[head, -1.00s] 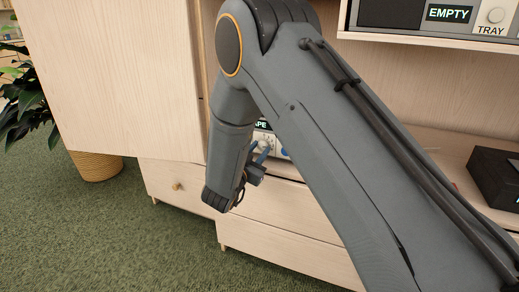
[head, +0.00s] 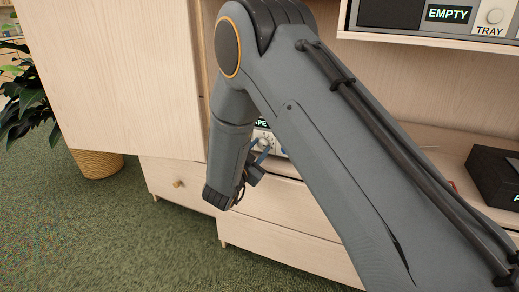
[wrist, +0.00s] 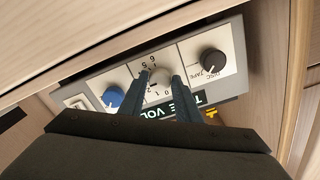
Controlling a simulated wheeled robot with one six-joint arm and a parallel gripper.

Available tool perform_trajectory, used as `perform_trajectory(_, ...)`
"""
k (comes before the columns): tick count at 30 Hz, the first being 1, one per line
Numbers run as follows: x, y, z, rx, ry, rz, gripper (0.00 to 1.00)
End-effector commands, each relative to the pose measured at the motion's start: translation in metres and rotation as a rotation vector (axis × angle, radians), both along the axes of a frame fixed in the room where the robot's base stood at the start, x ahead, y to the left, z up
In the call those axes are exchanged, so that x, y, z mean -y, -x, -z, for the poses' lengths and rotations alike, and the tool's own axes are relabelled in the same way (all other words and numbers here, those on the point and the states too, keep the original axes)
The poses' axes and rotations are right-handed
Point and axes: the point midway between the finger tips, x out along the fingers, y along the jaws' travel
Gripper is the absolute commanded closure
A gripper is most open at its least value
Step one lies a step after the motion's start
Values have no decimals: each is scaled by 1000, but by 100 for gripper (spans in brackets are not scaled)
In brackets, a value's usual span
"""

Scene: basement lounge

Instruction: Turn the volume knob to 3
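The volume knob (wrist: 159,91) is the pale grey middle knob on the stereo panel in the wrist view, with numbers printed around it and the "VOL" lettering below. The fingers of my gripper (wrist: 161,80) lie on either side of this knob. The knob about fills the gap, but whether both fingers press on it I cannot tell. The knob's pointer is not readable and the fingers cover part of the scale. In the head view my gripper (head: 262,151) is at the panel (head: 278,152), which my arm mostly hides.
A blue knob (wrist: 113,97) sits left of the volume knob and a black DISC/TAPE selector knob (wrist: 213,61) sits right, both near my fingers. A wooden shelf edge (wrist: 110,42) runs close above the panel. An open cabinet door (head: 120,80) stands left, with a potted plant (head: 95,162) beyond it.

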Motion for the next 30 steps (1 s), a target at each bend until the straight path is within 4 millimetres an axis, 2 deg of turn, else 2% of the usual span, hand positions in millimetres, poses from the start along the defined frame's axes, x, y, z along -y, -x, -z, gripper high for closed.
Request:
perform_trajectory(1, 0, 0, 0, 0, 1, 0, 61)
perform_trajectory(3, 0, 0, 0, 0, 1, 0, 52)
perform_trajectory(14, -3, 5, 0, -1, 1, -1, 52)
perform_trajectory(24, -20, 54, -1, -1, 3, -2, 52)
perform_trajectory(30, -26, 72, 0, -1, 1, -1, 52)
